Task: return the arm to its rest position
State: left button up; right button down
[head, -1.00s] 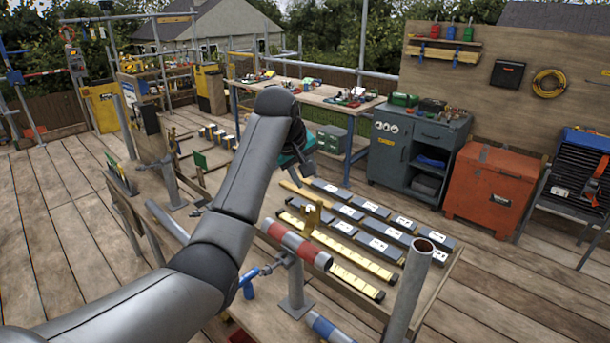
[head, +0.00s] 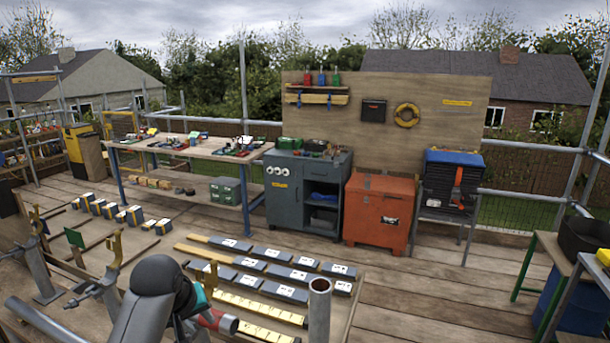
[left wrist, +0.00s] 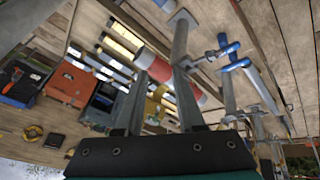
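My left arm (head: 150,305) rises from the bottom edge of the head view, left of centre, in front of the workbench. Its dark, rounded joint and a bit of teal show, while its fingertips cannot be made out there. In the left wrist view the two grey fingers of my left gripper (left wrist: 160,88) stand apart with nothing held between them. A red and white tube (left wrist: 150,65) shows beyond the fingers. My right arm and right gripper are in no view.
Grey tiles (head: 283,291) and yellow strips (head: 245,304) lie in rows right of my arm, near an upright pipe (head: 319,310). Clamp stands (head: 42,275) are at left. A grey cabinet (head: 300,200) and an orange chest (head: 378,215) stand behind.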

pick_arm(q)
jog(key=s+d+f+m+g, duration=0.1)
jog(key=s+d+f+m, duration=0.15)
jog(key=s, duration=0.75)
jog(key=s+d+f+m, duration=0.1)
jog(key=s+f+m, duration=0.2)
jog(key=s, duration=0.7)
jog(key=s+d+f+m+g, duration=0.1)
jog(key=s+d+f+m, duration=0.15)
jog(key=s, duration=0.75)
notch_tip(320, 180, down, 33)
jog(key=s+g+b, duration=0.1)
jog(key=s+b, duration=0.1)
jog(key=b, duration=0.8)
jog(key=s+a+f+b, duration=0.1)
jog(key=s+f+b, duration=0.4)
jog(key=f, duration=0.7)
jog(key=s+a+f+g+b, duration=0.1)
jog(key=s+f+b, duration=0.4)
jog(key=s+f, duration=0.5)
jog(key=shift+a+f, duration=0.75)
jog(key=shift+f, duration=0.1)
